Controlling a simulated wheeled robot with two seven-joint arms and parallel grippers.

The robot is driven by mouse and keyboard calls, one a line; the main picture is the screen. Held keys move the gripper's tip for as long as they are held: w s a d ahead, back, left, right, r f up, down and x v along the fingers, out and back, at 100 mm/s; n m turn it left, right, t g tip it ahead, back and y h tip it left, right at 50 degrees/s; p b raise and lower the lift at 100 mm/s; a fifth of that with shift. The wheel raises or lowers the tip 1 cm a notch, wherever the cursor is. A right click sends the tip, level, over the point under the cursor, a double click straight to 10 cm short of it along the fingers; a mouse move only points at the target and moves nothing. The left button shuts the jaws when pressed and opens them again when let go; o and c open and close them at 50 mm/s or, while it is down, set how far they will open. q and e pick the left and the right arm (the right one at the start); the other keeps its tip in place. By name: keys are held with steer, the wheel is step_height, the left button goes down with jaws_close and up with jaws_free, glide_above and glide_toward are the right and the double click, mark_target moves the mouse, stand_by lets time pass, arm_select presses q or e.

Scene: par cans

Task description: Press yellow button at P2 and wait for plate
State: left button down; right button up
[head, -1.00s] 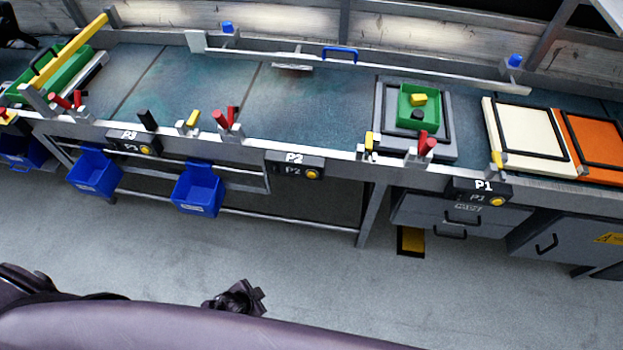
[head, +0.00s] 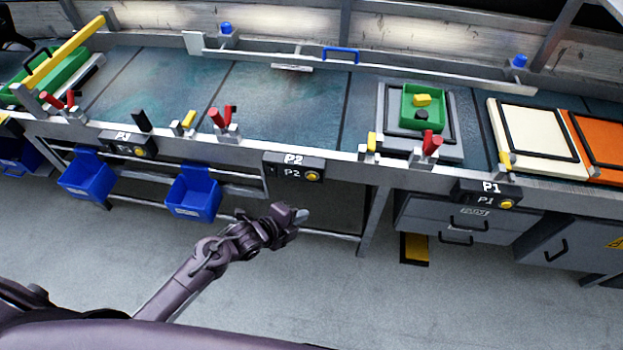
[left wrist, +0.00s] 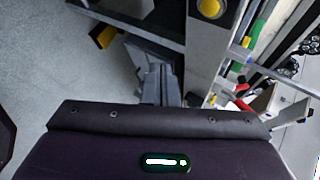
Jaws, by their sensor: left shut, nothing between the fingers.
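The P2 box (head: 294,168) is mounted on the front rail of the bench, with its yellow button (head: 312,176) at its right end. My left gripper (head: 301,214) is shut and empty, a little below the P2 box in the head view and apart from the button. In the left wrist view the gripper's fingers (left wrist: 160,85) point up the picture, and a yellow button (left wrist: 209,8) on a grey box shows at the top edge. A grey plate (head: 384,129) carrying a green tray (head: 407,97) sits on the line right of P2. My right gripper is out of view.
The P1 box (head: 487,194) and P3 box (head: 128,143) sit on the same rail. Red-handled clamps (head: 430,146) stand along it. Blue bins (head: 193,192) hang below at the left. Cream (head: 535,132) and orange (head: 598,140) plates lie at the right. The floor in front is clear.

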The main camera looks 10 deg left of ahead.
mark_target(312, 177)
arm_select(q)
steer(key=shift+w, duration=0.15)
steer(key=w+b, duration=0.4)
steer(key=w, duration=0.4)
steer(key=shift+w+a, duration=0.15)
steer(key=shift+w, duration=0.1)
steer(key=shift+w, duration=0.1)
stand_by(1.9)
steer(key=shift+w+b, duration=0.3)
steer(key=shift+w, duration=0.05)
